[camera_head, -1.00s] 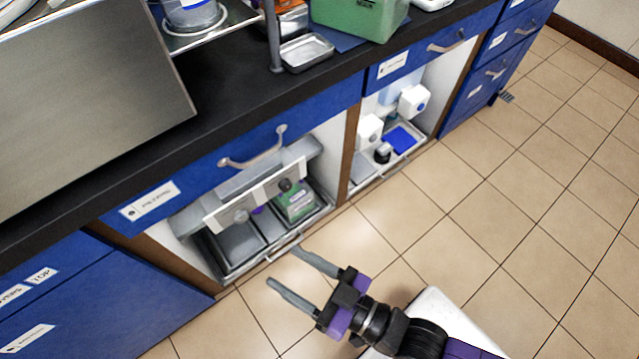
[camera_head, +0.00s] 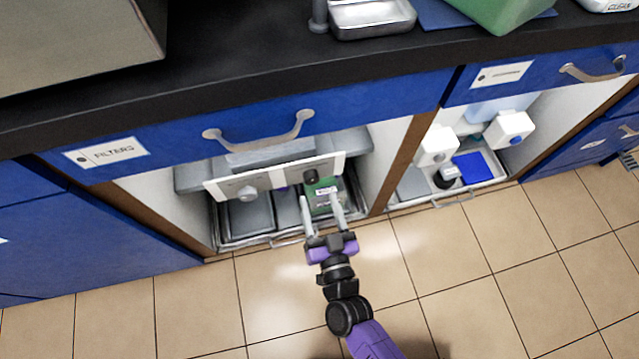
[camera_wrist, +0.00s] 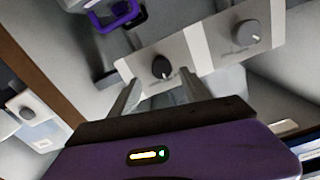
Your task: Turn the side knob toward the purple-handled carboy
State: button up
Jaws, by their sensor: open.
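A pale panel (camera_head: 280,178) hangs under the counter in the open bay. It carries a black knob (camera_head: 311,177) on the right and a grey knob (camera_head: 247,193) on the left. In the wrist view the order is reversed: the black knob (camera_wrist: 161,67) is left, the grey knob (camera_wrist: 246,32) right. My gripper (camera_head: 320,198) is open and empty, pointing at the panel's black-knob end. In the wrist view its fingers (camera_wrist: 160,84) flank the line to the black knob, apparently short of it. A purple handle (camera_wrist: 118,20) shows beyond the panel; its carboy is mostly hidden.
A tray (camera_head: 232,240) below the panel holds grey containers and a green container (camera_head: 325,190). A blue drawer (camera_head: 250,130) with a handle is above. The right bay holds white dispensers (camera_head: 510,128) and a blue pad (camera_head: 471,167). The tiled floor in front is clear.

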aim_at(312, 182)
jog(key=shift+b+x, duration=0.65)
jog(key=shift+x, duration=1.95)
jog(key=shift+a, duration=0.15)
grip_shut()
